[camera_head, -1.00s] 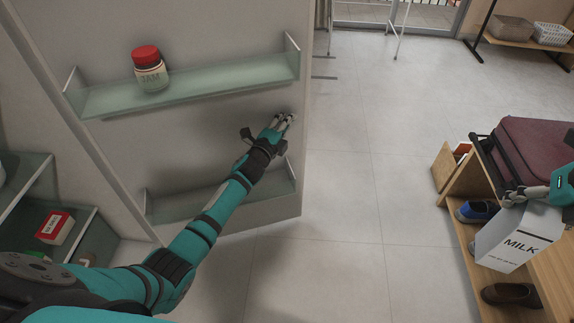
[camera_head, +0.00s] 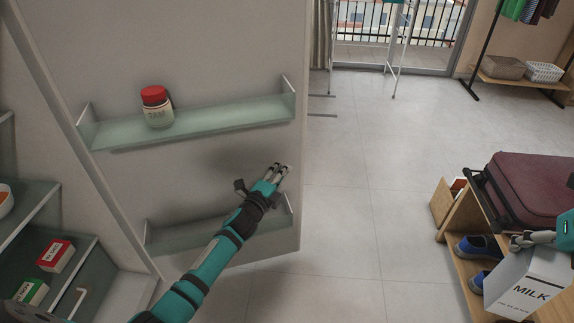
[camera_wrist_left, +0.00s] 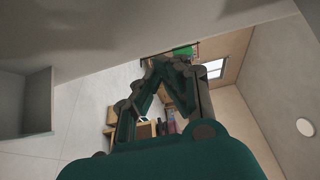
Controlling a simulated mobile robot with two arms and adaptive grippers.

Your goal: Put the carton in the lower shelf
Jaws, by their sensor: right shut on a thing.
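The white milk carton (camera_head: 520,288) is at the lower right of the head view, its top gripped by my right gripper (camera_head: 522,241). It hangs tilted beside the wooden rack. The open fridge door has a lower shelf (camera_head: 172,240), which looks empty where visible. My left gripper (camera_head: 281,170) is by the door's outer edge, just above the right end of that shelf, and its forearm hides part of the shelf. The left wrist view shows the left gripper's fingers (camera_wrist_left: 172,66) with nothing visible held; their spread is unclear.
A red-lidded jam jar (camera_head: 156,107) stands on the upper door shelf (camera_head: 220,116). Boxes (camera_head: 55,256) sit inside the fridge at left. A wooden rack (camera_head: 452,262) with blue shoes and a maroon suitcase (camera_head: 530,190) is at right. The floor between is clear.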

